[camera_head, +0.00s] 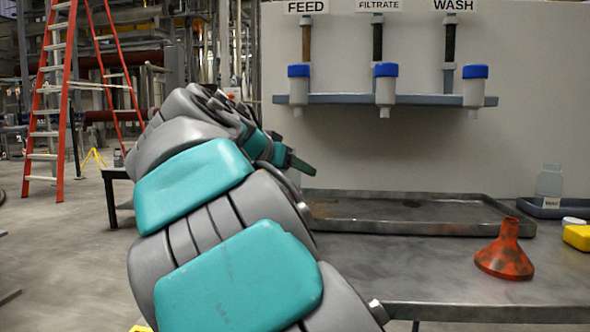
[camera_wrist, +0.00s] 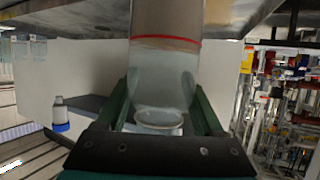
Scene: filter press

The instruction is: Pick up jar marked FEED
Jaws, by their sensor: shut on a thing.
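My gripper (camera_wrist: 160,88) is shut on a clear jar (camera_wrist: 166,60) with a red line around it, its green fingers on either side. The jar's far end runs out of the top of the wrist view, and no label shows on it. The FEED sign (camera_head: 306,7) is on the wall panel. A white bottle with a blue cap (camera_head: 299,88) hangs below it.
Two more blue-capped bottles hang from the shelf (camera_head: 340,99). A grey tray (camera_head: 420,228) lies on the bench. An orange-red funnel (camera_head: 505,255), a small labelled jar (camera_head: 548,183) and a yellow block (camera_head: 577,237) stand at right. A red ladder (camera_head: 62,100) stands at back left.

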